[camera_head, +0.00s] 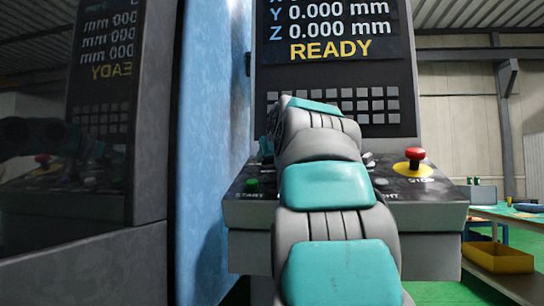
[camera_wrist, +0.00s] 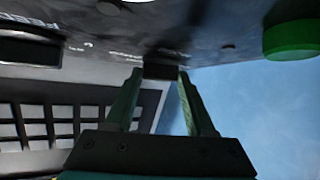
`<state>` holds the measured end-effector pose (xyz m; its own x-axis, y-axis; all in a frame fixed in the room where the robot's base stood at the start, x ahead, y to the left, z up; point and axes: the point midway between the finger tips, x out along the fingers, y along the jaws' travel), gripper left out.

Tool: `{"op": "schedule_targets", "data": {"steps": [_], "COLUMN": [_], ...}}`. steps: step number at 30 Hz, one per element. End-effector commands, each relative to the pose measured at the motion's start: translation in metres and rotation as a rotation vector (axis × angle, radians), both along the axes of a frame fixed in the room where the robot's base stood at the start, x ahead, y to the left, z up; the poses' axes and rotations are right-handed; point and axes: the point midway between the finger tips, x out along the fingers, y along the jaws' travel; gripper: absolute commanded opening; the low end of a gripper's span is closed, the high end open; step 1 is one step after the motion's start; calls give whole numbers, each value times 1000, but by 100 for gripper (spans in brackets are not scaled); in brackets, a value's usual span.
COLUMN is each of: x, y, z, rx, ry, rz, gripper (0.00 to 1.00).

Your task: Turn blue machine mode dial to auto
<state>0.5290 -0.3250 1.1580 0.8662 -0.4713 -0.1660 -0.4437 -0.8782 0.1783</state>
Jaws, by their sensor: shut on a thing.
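The gripper is shut on this knob. Its pointer and mode labels cannot be read here. In the head view, my arm covers the middle of the control panel (camera_head: 240,213) and hides the dial and the gripper. The blue machine (camera_head: 213,130) stands to the left of the panel.
A green START button (camera_head: 252,184), also in the wrist view (camera_wrist: 290,40), and a red STOP button (camera_head: 415,155) flank my arm. Behind is a screen (camera_head: 335,28) reading READY above a keypad (camera_head: 372,105). A yellow bin (camera_head: 498,258) is at lower right.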

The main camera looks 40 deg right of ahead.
Motion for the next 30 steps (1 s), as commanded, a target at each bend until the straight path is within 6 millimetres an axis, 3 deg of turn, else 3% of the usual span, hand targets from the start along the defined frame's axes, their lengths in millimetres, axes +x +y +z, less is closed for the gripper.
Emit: {"op": "schedule_targets", "data": {"steps": [20,21,28,30], "x": [0,0,0,0], "y": [2,2,1,1], "z": [2,3,1,1], "rx": [14,14,15,15], "ry": [-23,-23,-21,-20], "rz": [-50,-50,-49,-49], "gripper": [0,57,83,85]}}
